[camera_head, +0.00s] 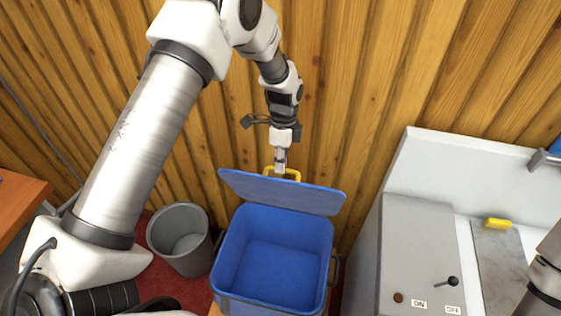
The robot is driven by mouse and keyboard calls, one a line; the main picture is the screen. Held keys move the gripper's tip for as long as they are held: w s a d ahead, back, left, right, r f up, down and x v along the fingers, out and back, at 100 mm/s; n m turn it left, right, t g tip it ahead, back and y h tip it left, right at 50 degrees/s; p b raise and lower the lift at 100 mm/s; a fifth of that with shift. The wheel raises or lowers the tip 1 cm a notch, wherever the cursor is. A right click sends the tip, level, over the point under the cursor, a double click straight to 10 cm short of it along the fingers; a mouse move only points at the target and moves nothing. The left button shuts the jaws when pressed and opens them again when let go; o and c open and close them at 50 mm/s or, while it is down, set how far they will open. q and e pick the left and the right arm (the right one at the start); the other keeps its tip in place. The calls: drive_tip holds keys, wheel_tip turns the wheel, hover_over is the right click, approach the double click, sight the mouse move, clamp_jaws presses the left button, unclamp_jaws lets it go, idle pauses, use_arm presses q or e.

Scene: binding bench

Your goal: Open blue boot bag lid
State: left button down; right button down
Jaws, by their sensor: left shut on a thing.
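The blue boot bag (272,257) is an open box-like container in the lower middle of the head view, with its empty inside showing. Its blue lid (283,191) is raised and tilted up at the back edge. A yellow handle (296,174) shows at the lid's upper edge. My left gripper (281,168) comes down from above and is shut on the yellow handle. Its fingertips are partly hidden close to the handle. Part of my right arm shows at the lower right edge, but its gripper is out of view.
A grey bin (180,240) stands left of the bag on a red floor. A grey machine (421,255) with a black lever stands close on the right, with a yellow object (497,223) on it. A wooden wall (370,80) rises behind. A brown table (18,205) is at far left.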

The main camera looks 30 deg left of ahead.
idle(0.5)
use_arm(q)
drive_tip(key=c, duration=1.3)
unclamp_jaws()
drive_tip(key=shift+o, duration=0.6)
drive_tip(key=shift+w, duration=0.1)
wheel_tip(320, 180, up, 12)
drive_tip(key=w, duration=0.2)
drive_tip(key=shift+w+a+f, duration=0.15)
drive_tip(key=shift+a+f, duration=0.05)
drive_tip(key=shift+a, duration=0.05)
